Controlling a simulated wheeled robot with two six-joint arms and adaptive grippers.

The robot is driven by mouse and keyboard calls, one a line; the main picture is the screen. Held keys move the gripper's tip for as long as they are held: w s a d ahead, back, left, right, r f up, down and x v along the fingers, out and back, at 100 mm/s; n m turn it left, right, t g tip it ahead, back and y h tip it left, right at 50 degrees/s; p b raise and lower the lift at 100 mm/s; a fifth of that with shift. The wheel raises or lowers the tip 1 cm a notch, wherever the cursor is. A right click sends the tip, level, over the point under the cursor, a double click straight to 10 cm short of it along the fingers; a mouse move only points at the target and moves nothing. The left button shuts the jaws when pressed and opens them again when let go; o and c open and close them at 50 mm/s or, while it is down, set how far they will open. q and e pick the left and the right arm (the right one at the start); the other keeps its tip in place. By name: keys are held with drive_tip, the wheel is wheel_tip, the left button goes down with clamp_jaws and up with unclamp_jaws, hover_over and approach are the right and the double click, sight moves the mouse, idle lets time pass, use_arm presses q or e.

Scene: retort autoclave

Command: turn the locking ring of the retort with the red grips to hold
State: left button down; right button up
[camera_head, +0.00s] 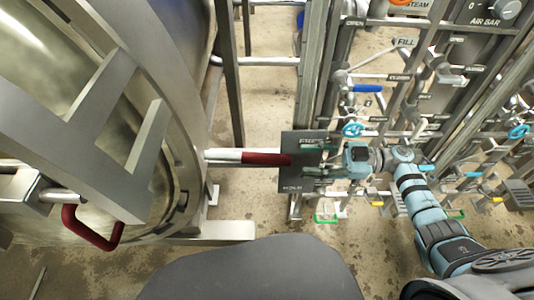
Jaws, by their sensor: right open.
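The retort (45,60) fills the left side, with its big metal door and the curved locking ring (185,150) around it. A pale bar with a dark red grip (265,159) sticks out to the right from the ring's side and ends in front of a dark marked plate (297,142). A red U-shaped handle (92,232) sits at the lower left. My right gripper (312,173) is open, at the plate, just right of the red grip's end. I cannot tell whether it touches the plate. My left gripper is not in view.
Pipework with valves, a blue lever (366,88), a blue handwheel (353,130) and a FILL label (404,42) stands behind and right of my right arm. A metal post (230,75) rises beside the retort. Wet bare floor (235,205) shows below the grip.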

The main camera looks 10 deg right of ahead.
sight(268, 159)
drive_tip(key=x, duration=1.1)
drive_tip(key=shift+w, duration=0.1)
drive_tip(key=shift+d, duration=0.1)
clamp_jaws()
